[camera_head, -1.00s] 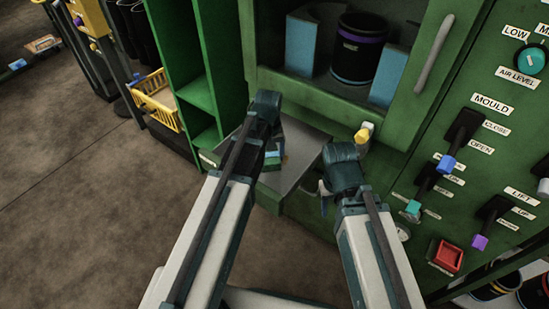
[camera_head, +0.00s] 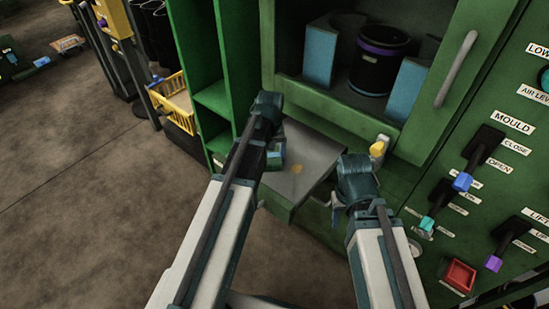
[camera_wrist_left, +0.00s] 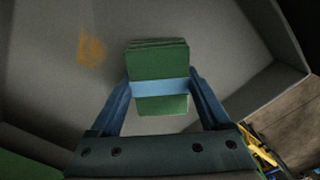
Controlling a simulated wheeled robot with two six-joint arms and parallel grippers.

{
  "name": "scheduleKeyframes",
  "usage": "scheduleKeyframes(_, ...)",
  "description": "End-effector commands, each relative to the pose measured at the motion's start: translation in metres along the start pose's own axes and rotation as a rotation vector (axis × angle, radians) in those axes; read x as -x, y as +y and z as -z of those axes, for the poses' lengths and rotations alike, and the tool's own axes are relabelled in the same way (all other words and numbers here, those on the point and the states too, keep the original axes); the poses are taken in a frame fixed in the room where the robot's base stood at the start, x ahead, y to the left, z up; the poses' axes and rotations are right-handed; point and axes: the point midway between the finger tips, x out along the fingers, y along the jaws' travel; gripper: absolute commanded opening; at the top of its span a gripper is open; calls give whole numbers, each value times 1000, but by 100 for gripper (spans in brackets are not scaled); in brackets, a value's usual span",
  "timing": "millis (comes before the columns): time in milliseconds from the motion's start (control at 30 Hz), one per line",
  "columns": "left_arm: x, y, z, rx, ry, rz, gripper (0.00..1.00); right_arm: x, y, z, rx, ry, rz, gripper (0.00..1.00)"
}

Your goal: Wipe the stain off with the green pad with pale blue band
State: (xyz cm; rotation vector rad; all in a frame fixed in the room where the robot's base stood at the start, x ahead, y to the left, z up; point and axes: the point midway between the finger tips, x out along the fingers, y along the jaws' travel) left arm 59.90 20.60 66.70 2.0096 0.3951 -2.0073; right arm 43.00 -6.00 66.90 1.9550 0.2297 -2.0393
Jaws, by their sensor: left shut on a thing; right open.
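The green pad with the pale blue band (camera_wrist_left: 160,62) is between the fingers of my left gripper (camera_wrist_left: 162,92), which is shut on it at the band. In the head view the pad (camera_head: 276,155) shows only partly beside my left wrist, over the grey tray-like surface (camera_head: 322,150). An orange-brown stain (camera_wrist_left: 91,48) lies on that surface, left of the pad in the left wrist view. The stain also shows in the head view (camera_head: 296,169), right of the pad. I cannot tell whether the pad touches the surface. My right gripper (camera_head: 338,208) is open and empty, right of the surface.
A green cabinet opening with a dark purple-banded container (camera_head: 379,60) and blue blocks (camera_head: 318,52) stands behind the surface. A yellow-tipped part (camera_head: 377,149) juts out at the right. Levers and a red button (camera_head: 458,275) are on the right panel. A yellow basket (camera_head: 172,100) is at the left.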

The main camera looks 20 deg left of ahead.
Motion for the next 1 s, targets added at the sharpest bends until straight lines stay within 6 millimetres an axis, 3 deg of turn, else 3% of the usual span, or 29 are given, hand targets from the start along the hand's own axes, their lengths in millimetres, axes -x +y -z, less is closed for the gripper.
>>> scheduleKeyframes(467,2,15,15,-1,1,0,36,2,0,0,0,0,0,50)
scheduleKeyframes(1000,-1,34,-6,-2,0,0,36,-1,0,0,0,0,0,50)
